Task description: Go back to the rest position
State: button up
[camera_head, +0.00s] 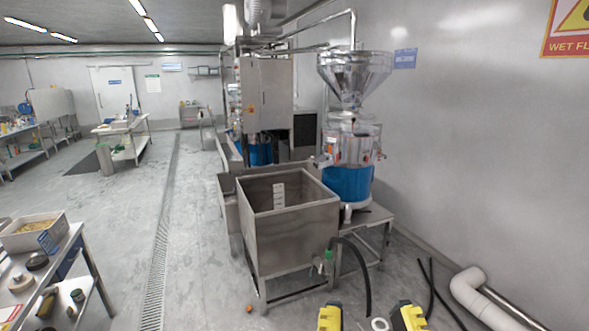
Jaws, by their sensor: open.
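My gripper (369,317) shows at the bottom edge of the head view, right of centre. Its two yellow-and-black fingers are wide apart, and I see nothing held between them. The rest of the gripper and the arm are cut off by the frame. Beyond it stands the bean grinder (348,150), with a steel funnel hopper on top and a blue lower body, on a metal stand. A large open steel tank (290,228) stands in front of the grinder, apart from my gripper in the picture.
A black hose (364,270) hangs from a green-handled valve (328,256) on the tank. A white pipe (470,296) runs along the right wall. A steel table (72,238) with a tray stands at left. The grey floor (200,245) between is mostly clear, with a drain grate.

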notch_tip(320, 180, up, 24)
jog(key=p, duration=2.1)
jog(key=shift+r, duration=0.1)
